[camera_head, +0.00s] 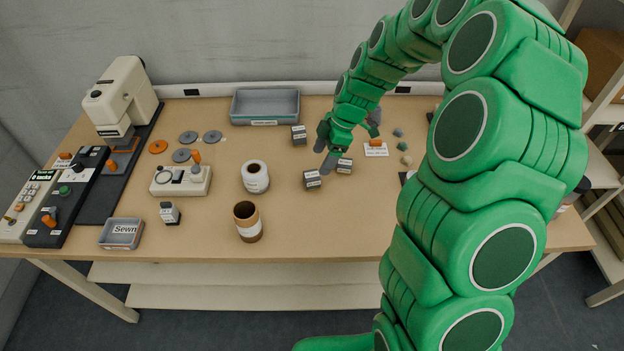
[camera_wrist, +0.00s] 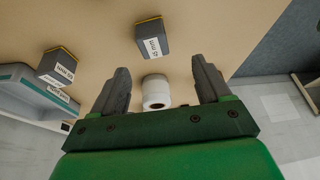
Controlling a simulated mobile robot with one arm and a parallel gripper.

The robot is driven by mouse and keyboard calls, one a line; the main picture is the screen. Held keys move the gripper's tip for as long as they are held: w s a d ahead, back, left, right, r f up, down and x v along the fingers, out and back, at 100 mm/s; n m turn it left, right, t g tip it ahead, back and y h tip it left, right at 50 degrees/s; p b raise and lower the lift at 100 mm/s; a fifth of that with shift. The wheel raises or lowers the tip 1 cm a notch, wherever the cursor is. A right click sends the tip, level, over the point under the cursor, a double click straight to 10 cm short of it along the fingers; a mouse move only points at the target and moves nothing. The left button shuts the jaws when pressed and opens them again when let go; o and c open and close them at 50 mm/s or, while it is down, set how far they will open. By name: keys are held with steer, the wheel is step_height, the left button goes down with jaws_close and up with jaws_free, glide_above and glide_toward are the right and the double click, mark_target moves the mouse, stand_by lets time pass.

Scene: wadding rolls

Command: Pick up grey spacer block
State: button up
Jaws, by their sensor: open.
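Three small grey blocks with white labels are on the table in the head view: one below the tray (camera_head: 299,134), one below my gripper at its left (camera_head: 312,181), and one just right of that (camera_head: 345,166). I cannot read the labels there to tell which is the spacer block. In the wrist view, a labelled grey block (camera_wrist: 150,36) is beyond my fingertips, and another (camera_wrist: 57,65) is at the left by the tray. My gripper (camera_head: 327,155) is open and empty above the table; its spread fingers (camera_wrist: 159,66) show in the wrist view.
A grey tray (camera_head: 264,120) is at the back. A white roll (camera_head: 255,184) and a brown roll (camera_head: 246,236) stand left of the blocks; the white roll shows between my fingers in the wrist view (camera_wrist: 156,99). A labelled orange item (camera_head: 376,152) and small lumps are at right.

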mark_target(313, 174)
steer(key=shift+n, duration=0.3)
steer(key=shift+w+x, duration=0.15)
steer(key=shift+x, duration=1.4)
steer(key=shift+w+x, duration=0.2)
steer(key=shift+x, duration=1.35)
steer(key=shift+w+x, duration=0.15)
steer(key=shift+x, duration=1.4)
steer(key=shift+d, duration=0.1)
steer(key=c, duration=1.1)
